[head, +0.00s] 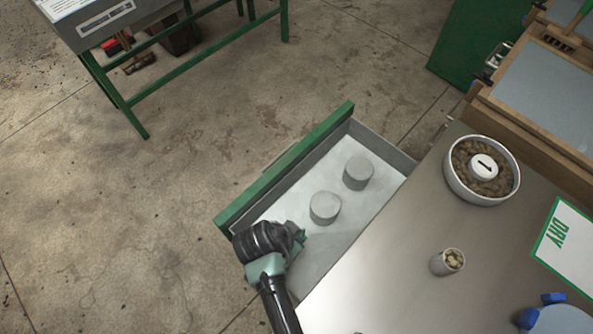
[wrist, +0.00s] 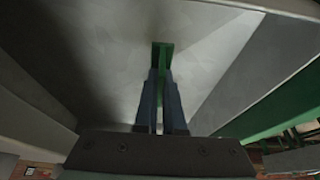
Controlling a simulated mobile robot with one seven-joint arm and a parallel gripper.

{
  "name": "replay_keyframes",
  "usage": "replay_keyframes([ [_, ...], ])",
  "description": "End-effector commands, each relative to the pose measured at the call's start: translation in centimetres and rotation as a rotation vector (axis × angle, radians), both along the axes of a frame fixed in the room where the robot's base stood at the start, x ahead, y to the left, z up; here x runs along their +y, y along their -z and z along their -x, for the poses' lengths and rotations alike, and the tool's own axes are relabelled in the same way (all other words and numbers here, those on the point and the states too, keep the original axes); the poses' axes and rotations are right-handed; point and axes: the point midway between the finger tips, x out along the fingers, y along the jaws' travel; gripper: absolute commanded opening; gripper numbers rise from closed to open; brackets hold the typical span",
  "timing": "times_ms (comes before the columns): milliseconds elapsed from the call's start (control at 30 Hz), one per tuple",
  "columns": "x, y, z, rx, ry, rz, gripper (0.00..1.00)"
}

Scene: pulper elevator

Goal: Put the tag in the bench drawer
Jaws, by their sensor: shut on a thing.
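The bench drawer (head: 290,258) is pulled open, with a green front and a pale grey floor. My gripper (head: 302,235) is over its near left part, pointing into it. In the wrist view my gripper (wrist: 162,85) is shut on a small green piece, which I take to be the tag (wrist: 162,53). The tag sits at the fingertips above the drawer floor; whether it touches the floor I cannot tell. In the head view my gripper mostly hides the tag.
Two grey cylinders (head: 325,208) (head: 358,173) stand in the drawer. The steel bench top (head: 400,255) holds a bowl of brown beans (head: 452,180) with a white round piece marked 1, a small cup (head: 440,264) and a DRY sign (head: 566,240). A green-framed stand (head: 125,108) is at upper left.

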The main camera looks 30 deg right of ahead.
Motion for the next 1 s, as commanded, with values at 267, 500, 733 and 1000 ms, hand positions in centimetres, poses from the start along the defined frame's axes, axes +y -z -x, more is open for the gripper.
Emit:
replay_keyframes([
  [267, 0.0, 3.8, 0.1, 0.002, 0.001, 0.001, 0.00],
  [500, 0.0, 3.9, 0.0, 0.000, 0.000, 0.000, 0.00],
  [733, 0.0, 4.2, 0.0, 0.000, 0.000, 0.000, 0.15],
  [1000, 0.0, 4.2, 0.1, 0.001, 0.000, -0.001, 0.36],
])
